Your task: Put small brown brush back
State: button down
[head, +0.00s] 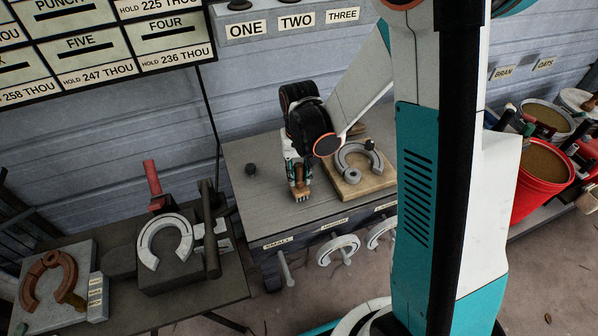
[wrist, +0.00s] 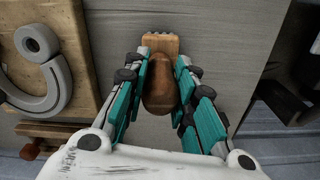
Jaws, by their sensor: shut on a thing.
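The small brown brush (head: 301,194) shows below my gripper (head: 298,178) in the head view, over the grey bench top (head: 262,205). In the wrist view the brush (wrist: 160,88) has a rounded brown handle and a lighter ridged end at the far side. My gripper (wrist: 166,64) is shut on the brush, with teal fingers on both sides of it. Whether the brush touches the bench top or hangs just above it, I cannot tell.
A wooden board (head: 372,188) with a grey horseshoe lies right of my gripper. Labelled pegs with rings line the bench front. A lower table (head: 215,285) with horseshoes is left; a red bucket (head: 540,182) is right.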

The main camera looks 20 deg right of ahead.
jog(key=shift+f, duration=0.15)
jog(key=c, duration=1.2)
grip_release()
jog(key=shift+c, duration=0.2)
notch_tip(320, 180, up, 12)
